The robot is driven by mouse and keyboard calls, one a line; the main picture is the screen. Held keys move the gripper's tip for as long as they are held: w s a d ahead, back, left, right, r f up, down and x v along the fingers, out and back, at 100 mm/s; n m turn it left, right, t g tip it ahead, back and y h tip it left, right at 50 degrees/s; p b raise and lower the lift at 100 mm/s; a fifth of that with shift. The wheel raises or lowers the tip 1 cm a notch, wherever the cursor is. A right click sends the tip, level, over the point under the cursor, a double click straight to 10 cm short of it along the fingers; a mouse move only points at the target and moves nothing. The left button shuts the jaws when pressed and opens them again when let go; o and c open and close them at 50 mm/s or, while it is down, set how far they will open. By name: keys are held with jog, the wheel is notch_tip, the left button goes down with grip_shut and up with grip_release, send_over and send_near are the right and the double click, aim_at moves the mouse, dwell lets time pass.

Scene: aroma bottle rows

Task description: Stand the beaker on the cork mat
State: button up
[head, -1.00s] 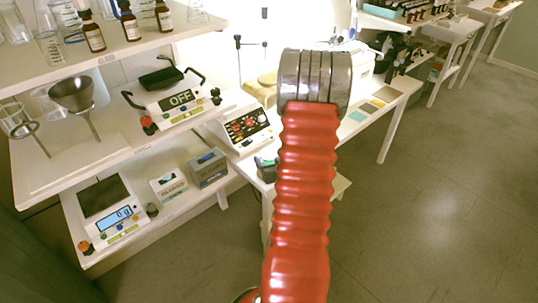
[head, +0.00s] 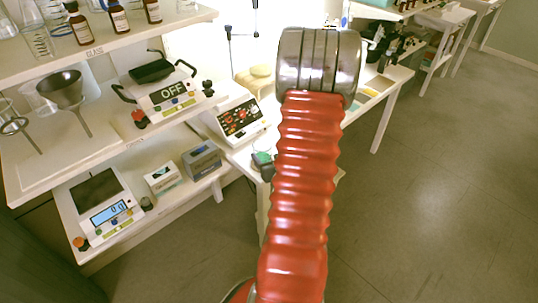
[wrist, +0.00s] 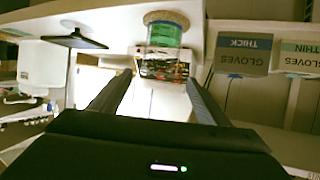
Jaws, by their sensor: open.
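In the wrist view, which shows the scene upside down, a clear beaker (wrist: 163,36) holds green liquid. A speckled tan cork mat (wrist: 166,17) shows at its base end, and the beaker appears upright on it. My gripper (wrist: 160,78) is open, its two dark fingers apart. The beaker lies ahead of and between the fingertips, with no clear contact. In the head view, a small green patch (head: 262,157), probably the beaker's liquid, shows left of my red arm. The arm hides most of that spot, and the mat cannot be made out there.
A device with a red-marked panel (head: 241,116) stands close behind the beaker. Glove boxes (wrist: 243,53) are at the right of the wrist view. A balance marked OFF (head: 175,97), a funnel (head: 62,90) and shelved bottles (head: 80,25) are at left. The floor at right is clear.

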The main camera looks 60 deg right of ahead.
jog(key=w+a+r+n+g+y, duration=0.1)
jog(key=w+a+r+n, duration=0.1)
jog(key=w+a+r, duration=0.6)
jog(key=w+a+r+n+g+y, duration=0.1)
jog(key=a+r+g+y, duration=0.1)
jog(key=a+r, duration=0.7)
jog(key=s+a+r+n+y, duration=0.1)
jog(key=s+a, duration=0.3)
jog(key=a, duration=0.5)
jog(key=s+a+r+n+g+y, duration=0.1)
jog(key=s+a+r+y, duration=0.1)
jog(key=s+a, duration=0.3)
jog(key=s+a+r+n+g+y, duration=0.1)
jog(key=s+a, duration=0.4)
jog(key=a, duration=0.8)
notch_tip(320, 180, up, 2)
jog(key=shift+s+a+r+n+y, duration=0.15)
jog(key=shift+n+y, duration=0.15)
jog(key=shift+n, duration=0.2)
